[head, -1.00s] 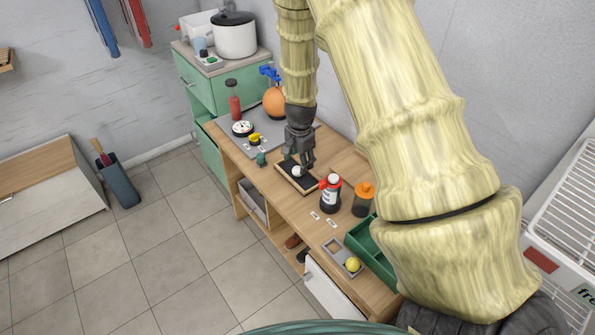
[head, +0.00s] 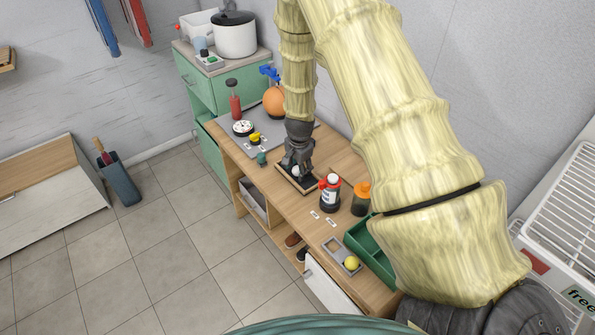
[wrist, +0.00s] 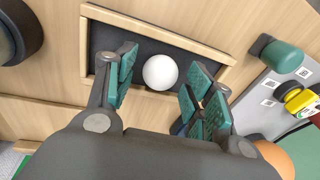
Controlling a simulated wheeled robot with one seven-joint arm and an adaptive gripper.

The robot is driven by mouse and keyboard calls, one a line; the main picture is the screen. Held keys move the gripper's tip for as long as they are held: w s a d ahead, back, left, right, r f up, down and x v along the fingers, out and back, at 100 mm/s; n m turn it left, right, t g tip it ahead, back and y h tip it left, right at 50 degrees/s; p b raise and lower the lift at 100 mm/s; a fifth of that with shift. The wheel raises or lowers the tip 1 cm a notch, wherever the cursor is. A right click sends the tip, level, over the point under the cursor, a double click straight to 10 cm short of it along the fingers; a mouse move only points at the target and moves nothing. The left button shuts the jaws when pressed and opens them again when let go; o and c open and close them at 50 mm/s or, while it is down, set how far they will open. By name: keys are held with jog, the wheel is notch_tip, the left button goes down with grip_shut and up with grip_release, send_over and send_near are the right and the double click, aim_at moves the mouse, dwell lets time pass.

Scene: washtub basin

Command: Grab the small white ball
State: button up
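The small white ball (wrist: 160,72) lies in a dark-lined wooden tray (wrist: 87,45) in the wrist view. A gap shows between the ball and each pad. In the head view, my gripper (head: 296,172) is low over the tray (head: 311,186), and the ball (head: 295,170) shows only in part between the fingers.
A yellow ball (head: 351,263) lies in a grey holder by the green bin (head: 372,256).

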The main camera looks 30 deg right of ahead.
jog(key=c, duration=0.6)
jog(key=shift+r, duration=0.1)
